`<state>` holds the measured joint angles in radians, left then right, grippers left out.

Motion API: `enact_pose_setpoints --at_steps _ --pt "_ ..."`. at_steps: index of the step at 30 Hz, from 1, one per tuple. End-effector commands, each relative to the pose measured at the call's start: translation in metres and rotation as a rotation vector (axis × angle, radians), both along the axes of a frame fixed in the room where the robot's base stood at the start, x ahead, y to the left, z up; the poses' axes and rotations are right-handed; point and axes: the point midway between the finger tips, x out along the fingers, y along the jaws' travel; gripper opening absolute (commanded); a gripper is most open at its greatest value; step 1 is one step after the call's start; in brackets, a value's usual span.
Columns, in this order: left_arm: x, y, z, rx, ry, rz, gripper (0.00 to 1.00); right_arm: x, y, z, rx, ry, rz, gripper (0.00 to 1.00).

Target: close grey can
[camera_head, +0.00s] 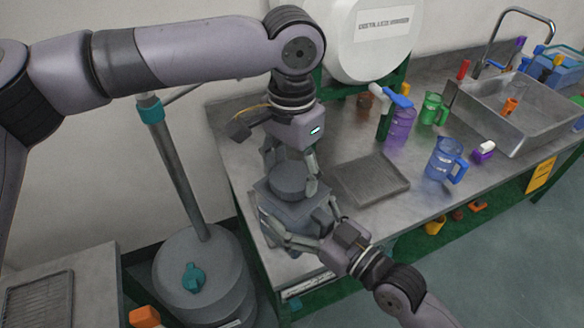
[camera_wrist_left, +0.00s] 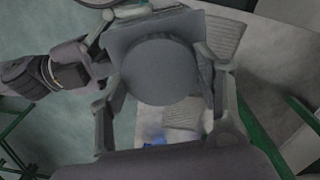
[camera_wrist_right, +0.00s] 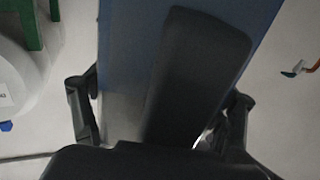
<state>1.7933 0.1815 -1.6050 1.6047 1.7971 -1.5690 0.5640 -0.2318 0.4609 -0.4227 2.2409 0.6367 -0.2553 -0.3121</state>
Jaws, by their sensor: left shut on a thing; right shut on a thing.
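The grey can (camera_head: 297,216) stands upright at the left end of the metal bench, with a round grey lid (camera_head: 289,178) on top. In the left wrist view the lid (camera_wrist_left: 160,72) lies over the can's squarish top. My left gripper (camera_head: 298,165) comes down from above and is shut on the lid, a finger on either side. My right gripper (camera_head: 308,234) reaches in from the lower right, low on the can, and is shut on it. The right wrist view shows a dark grey part (camera_wrist_right: 195,75) between its fingers. The lid's seating is hidden.
A grey tray (camera_head: 370,180) lies right of the can. Beyond it are a purple jug (camera_head: 399,125), a green jug (camera_head: 432,108), a blue jug (camera_head: 443,160) and a sink (camera_head: 515,115). A large grey drum (camera_head: 205,275) stands on the floor to the left.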

Motion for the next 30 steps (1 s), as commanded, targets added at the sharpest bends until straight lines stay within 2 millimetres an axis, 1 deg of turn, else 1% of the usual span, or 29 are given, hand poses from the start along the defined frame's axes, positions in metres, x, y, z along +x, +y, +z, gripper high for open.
enact_pose_setpoints --at_steps 1,5,9,10,14,15,25,30 --pt "0.0014 0.0012 0.0003 0.003 -0.003 0.003 0.28 0.0004 -0.0002 0.0052 0.007 -0.011 -0.002 0.02" --pt "0.0011 0.0011 -0.0007 0.002 -0.001 -0.035 0.27 0.0004 -0.0002 0.0052 0.007 -0.011 -0.002 0.02" --pt "0.001 0.0011 -0.0014 -0.001 0.002 -0.223 0.27 0.0004 -0.0002 0.0053 0.007 -0.011 -0.002 0.02" --pt "0.0012 0.001 -0.0004 -0.001 -0.001 -0.244 0.27 0.0004 -0.0002 0.0055 0.007 -0.011 -0.002 0.02" --pt "0.0019 0.0016 0.0 0.001 -0.004 -0.234 0.27 0.0003 -0.0002 0.0056 0.007 -0.012 -0.002 0.02" --pt "0.002 0.0017 0.0 0.002 -0.004 -0.234 0.62 0.0003 -0.0002 0.0056 0.007 -0.012 -0.002 0.02" --pt "0.0011 0.0009 0.0001 0.0 -0.003 -0.234 0.84 0.0003 -0.0002 0.0051 0.006 -0.01 -0.001 0.02" --pt "0.0008 0.0007 0.0002 -0.001 -0.002 -0.234 0.84 0.0004 -0.0001 0.0048 0.006 -0.01 -0.001 0.02"
